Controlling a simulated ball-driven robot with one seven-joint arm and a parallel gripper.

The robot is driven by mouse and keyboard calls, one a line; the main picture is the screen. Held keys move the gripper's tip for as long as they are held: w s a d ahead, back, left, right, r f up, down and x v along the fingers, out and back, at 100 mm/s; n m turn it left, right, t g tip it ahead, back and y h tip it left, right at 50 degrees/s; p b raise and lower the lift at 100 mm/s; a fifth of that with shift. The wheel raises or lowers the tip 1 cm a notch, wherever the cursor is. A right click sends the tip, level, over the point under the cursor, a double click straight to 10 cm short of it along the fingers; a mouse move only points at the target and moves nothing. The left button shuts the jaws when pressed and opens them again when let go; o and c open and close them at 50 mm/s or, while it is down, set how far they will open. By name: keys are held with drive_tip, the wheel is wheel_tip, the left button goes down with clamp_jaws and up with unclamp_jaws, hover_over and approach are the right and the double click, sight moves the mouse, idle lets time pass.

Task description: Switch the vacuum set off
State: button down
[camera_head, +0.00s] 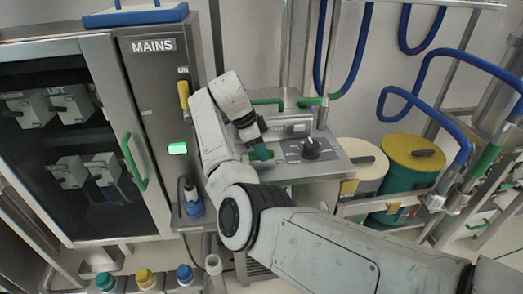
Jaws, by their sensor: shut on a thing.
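The vacuum set appears to be the grey metal unit (335,166) in the middle, with a sloping control panel on top. A black rotary knob (311,148) sits on the panel, right of my gripper and apart from it. My gripper (258,143) points down at the panel's left part and is shut on a small green knob (262,153). The fingertips are small and partly hidden, so the exact grip and the knob's setting cannot be told.
A MAINS cabinet (160,100) stands at left, with a yellow handle (184,95), a lit green indicator (178,148) and a green door handle (134,161). Coloured caps (145,278) stand below the cabinet.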

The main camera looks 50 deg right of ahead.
drive_tip(key=shift+s+a+f, duration=0.1)
drive_tip(key=shift+f, duration=0.2)
drive_tip(key=c, duration=1)
unclamp_jaws()
drive_tip(key=shift+o, duration=0.2)
drive_tip(key=shift+r, duration=0.15)
drive_tip(key=shift+r, duration=0.25)
wheel_tip(320, 180, up, 2)
drive_tip(key=shift+r, duration=0.1)
drive_tip(key=s+a+r+p, duration=0.2)
drive_tip(key=s+a+r, duration=0.2)
drive_tip(key=s+r, duration=0.6)
drive_tip(key=s, duration=0.3)
drive_tip(key=shift+s+r+p, duration=0.15)
drive_tip(key=shift+p, duration=0.2)
